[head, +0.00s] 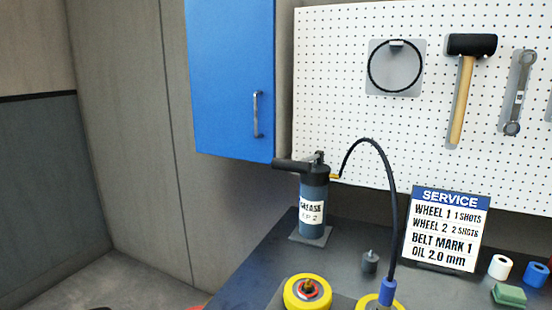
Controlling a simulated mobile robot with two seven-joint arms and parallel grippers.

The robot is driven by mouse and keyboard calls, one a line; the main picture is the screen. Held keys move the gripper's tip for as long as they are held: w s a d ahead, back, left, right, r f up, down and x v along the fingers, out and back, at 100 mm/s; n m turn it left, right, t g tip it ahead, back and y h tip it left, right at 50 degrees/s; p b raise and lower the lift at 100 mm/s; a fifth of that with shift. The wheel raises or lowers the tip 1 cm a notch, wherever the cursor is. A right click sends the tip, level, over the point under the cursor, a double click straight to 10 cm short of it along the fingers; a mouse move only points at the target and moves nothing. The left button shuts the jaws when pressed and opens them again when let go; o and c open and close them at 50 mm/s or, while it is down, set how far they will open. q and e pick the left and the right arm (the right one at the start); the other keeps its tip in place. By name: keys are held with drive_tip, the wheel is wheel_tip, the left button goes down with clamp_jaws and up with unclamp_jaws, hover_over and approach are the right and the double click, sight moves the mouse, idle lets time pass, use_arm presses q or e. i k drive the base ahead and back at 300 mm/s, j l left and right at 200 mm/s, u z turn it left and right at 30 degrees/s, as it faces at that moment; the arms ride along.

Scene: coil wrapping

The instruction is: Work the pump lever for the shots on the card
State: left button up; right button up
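The grease pump (314,212) is a dark cylinder with a label reading GREASE EP 2. It stands upright on a small plate on the bench. Its black lever (291,165) points left from the top, roughly level. A black hose (388,190) arcs from the pump's top right down to a blue coupler (387,291) over a yellow wheel (371,302), partly cut off below. Another yellow wheel (308,292) with a red centre is to its left. The service card (444,229) reads Wheel 1 1 shots, Wheel 2 2 shots, Belt mark 1, Oil 2.0 mm. Neither gripper shows.
A blue cabinet (232,75) hangs above and left of the pump. A pegboard (340,100) holds a black ring (396,66), a mallet (463,90) and a wrench (518,95). A small grey fitting (370,261), rolls (500,267) and a green block (509,296) sit on the bench (262,268).

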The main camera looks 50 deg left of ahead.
sight(302, 167)
drive_tip(key=u, duration=1.4)
